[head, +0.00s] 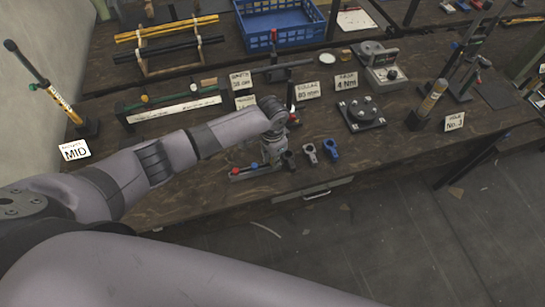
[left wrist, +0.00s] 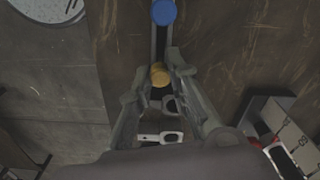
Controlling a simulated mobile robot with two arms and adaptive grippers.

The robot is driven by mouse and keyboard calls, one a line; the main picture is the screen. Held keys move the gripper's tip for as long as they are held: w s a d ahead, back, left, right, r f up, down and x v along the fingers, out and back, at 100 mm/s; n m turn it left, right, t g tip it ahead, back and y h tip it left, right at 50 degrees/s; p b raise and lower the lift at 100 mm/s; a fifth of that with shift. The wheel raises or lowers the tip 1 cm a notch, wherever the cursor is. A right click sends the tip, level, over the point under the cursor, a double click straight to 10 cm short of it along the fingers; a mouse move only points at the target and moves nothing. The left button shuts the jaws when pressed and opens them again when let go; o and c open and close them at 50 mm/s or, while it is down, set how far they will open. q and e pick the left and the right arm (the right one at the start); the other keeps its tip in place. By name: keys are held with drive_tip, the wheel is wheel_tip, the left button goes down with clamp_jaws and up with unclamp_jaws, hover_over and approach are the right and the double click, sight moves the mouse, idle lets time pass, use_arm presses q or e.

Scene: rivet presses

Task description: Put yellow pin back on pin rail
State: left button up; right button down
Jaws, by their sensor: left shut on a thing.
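The pin rail (head: 262,173) is a low strip near the front edge of the bench, with a red pin (head: 234,171) and a blue pin (head: 253,165) on it. My left gripper (head: 271,158) points down over the rail's right end. In the left wrist view, the yellow pin (left wrist: 160,75) is between its fingertips (left wrist: 158,78), and it is shut on that pin. The blue pin (left wrist: 163,12) stands farther along the dark rail (left wrist: 161,42). The yellow pin lines up with the rail; I cannot tell whether it touches it. My right gripper is not in view.
Black, grey (head: 310,153) and blue (head: 331,149) eyed parts lie just right of the gripper. A long rack (head: 175,108) stands at left. The bench front edge is close.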

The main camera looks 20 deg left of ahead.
use_arm(q)
drive_tip(key=shift+f, duration=0.15)
drive_tip(key=o, duration=0.9)
wheel_tip(320, 180, up, 12)
drive_tip(key=shift+r, duration=0.1)
idle(0.4)
